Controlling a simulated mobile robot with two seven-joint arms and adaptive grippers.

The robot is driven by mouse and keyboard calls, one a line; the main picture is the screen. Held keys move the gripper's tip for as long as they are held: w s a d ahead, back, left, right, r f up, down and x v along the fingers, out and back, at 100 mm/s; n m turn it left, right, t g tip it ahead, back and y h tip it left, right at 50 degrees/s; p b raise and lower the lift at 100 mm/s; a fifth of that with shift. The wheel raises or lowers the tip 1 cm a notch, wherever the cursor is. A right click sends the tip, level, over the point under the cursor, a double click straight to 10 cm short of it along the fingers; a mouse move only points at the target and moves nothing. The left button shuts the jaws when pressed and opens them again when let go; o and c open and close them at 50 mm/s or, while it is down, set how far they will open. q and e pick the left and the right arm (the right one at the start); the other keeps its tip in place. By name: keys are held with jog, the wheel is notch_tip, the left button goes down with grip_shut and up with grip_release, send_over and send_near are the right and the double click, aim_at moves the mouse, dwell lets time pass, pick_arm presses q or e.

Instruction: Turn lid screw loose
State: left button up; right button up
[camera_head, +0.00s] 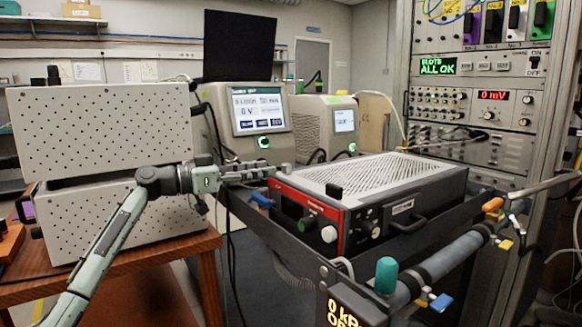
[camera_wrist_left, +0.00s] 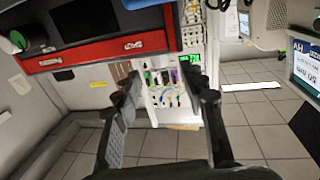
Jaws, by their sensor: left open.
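The instrument box (camera_head: 375,180) has a perforated grey lid and a red-edged front, and sits in a dark frame. I cannot tell which is the lid screw. My left gripper (camera_head: 272,172) reaches in from the left, its tips close to the grey cylinder; contact is unclear. In the left wrist view its fingers (camera_wrist_left: 165,85) are apart with nothing seen between them. The box's red strip (camera_wrist_left: 95,52) shows at the upper left there. My right gripper is out of view.
Two perforated grey boxes (camera_head: 100,125) are stacked on a wooden table (camera_head: 150,262) at left. A pipe (camera_head: 440,262) with coloured valves runs along the front right. An instrument rack (camera_head: 470,140) stands at right. A monitor unit (camera_head: 255,110) is behind the gripper.

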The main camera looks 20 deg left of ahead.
aim_at(286, 167)
pick_arm(q)
jog(key=p+x, duration=0.1)
jog(key=x, duration=0.5)
jog(key=shift+w+d, duration=0.2)
jog(key=shift+d, duration=0.1)
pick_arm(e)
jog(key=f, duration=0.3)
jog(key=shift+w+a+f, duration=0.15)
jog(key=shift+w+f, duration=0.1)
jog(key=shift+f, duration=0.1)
pick_arm(q)
grip_shut()
